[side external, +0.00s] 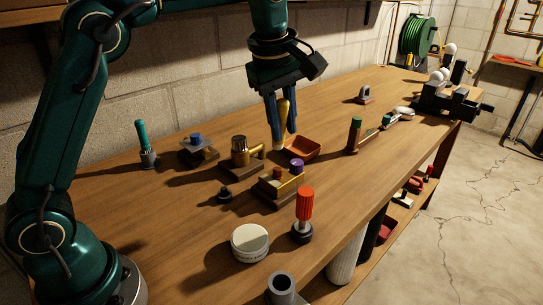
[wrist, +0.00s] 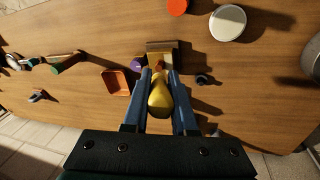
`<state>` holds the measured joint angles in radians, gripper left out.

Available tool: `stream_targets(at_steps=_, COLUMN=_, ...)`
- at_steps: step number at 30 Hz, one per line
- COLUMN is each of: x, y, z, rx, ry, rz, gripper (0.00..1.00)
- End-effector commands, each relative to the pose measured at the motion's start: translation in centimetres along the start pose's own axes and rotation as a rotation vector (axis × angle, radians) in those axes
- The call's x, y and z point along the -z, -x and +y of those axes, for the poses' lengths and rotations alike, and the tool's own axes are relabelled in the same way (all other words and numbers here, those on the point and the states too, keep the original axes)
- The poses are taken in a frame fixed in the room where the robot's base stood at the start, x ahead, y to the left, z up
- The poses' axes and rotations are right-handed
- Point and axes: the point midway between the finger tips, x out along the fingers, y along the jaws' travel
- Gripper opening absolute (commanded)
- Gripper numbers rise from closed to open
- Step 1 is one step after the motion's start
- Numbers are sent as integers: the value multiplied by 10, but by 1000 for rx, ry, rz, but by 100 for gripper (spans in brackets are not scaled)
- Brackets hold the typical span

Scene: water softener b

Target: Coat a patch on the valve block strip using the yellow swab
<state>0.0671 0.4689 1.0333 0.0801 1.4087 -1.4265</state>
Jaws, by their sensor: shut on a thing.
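My gripper (side external: 281,146) is shut on the yellow swab (side external: 285,110), whose thick end is up and whose lower end points down between the blue fingers. In the wrist view the swab (wrist: 160,99) lies between the fingers (wrist: 159,74). I cannot make out a coated patch.
An orange tray (side external: 303,149) is close behind the block. A brass cylinder fitting (side external: 240,151) stands left of the gripper. A red-handled tool (side external: 304,207) and a white round tub (side external: 250,243) stand nearer the front edge.

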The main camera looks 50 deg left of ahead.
Motion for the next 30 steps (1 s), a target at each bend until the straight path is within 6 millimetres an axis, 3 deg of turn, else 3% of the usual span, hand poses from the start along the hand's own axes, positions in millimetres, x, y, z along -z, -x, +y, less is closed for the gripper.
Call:
stream_targets(at_steps=6, x=-1, y=27, z=9, rx=-41, ry=13, rz=-121, gripper=0)
stream_targets(at_steps=12, x=8, y=30, z=8, rx=-55, ry=61, rz=-187, gripper=0)
stream_targets(at_steps=30, x=2, y=-14, z=-2, rx=-57, ry=63, rz=-197, gripper=0)
